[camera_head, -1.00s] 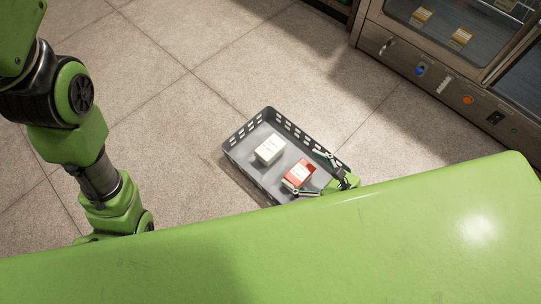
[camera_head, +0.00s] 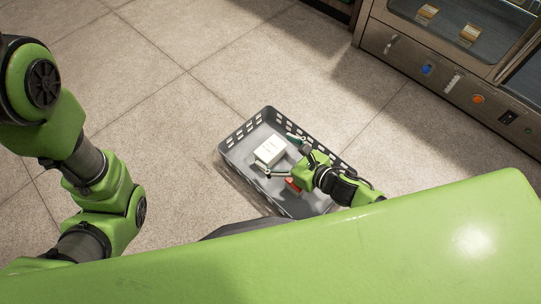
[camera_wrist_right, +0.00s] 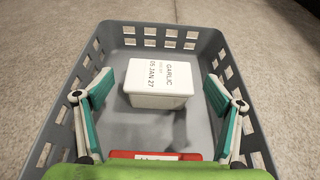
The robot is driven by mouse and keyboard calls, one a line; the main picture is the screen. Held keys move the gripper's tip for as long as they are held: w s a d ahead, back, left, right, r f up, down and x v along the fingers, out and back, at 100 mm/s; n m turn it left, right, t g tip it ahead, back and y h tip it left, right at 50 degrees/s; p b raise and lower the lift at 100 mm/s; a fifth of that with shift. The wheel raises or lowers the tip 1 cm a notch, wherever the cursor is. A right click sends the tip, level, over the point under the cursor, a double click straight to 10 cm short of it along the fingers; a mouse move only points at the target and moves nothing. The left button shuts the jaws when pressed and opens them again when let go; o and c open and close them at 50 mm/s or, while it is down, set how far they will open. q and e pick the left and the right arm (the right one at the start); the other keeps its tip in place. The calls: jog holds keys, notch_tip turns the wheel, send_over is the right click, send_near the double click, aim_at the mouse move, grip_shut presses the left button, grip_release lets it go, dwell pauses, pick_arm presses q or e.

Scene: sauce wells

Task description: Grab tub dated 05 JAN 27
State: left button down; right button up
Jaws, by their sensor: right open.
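A white tub (camera_head: 270,149) sits in the grey crate (camera_head: 241,132). In the right wrist view the tub (camera_wrist_right: 160,83) has a lid label reading GARLIC and 05 JAN 27. My right gripper (camera_head: 282,156) is open over the crate, its fingers apart on either side of the tub's near end. In the wrist view the teal finger pads of the right gripper (camera_wrist_right: 158,115) stand left and right of the tub, not touching it. My left arm shows at the left of the head view, but its gripper is out of view.
A red tub (camera_head: 292,186) lies in the same crate, partly hidden under my right gripper; its edge shows in the wrist view (camera_wrist_right: 155,156). Slotted crate walls surround both tubs. A metal cabinet (camera_head: 440,70) stands at upper right. The tiled floor around is clear.

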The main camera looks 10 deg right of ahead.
jog(key=shift+w+a+f, duration=0.2)
jog(key=shift+w+a, duration=0.15)
jog(key=shift+w, duration=0.1)
jog(key=c, duration=1.4)
jog(key=shift+r, duration=0.2)
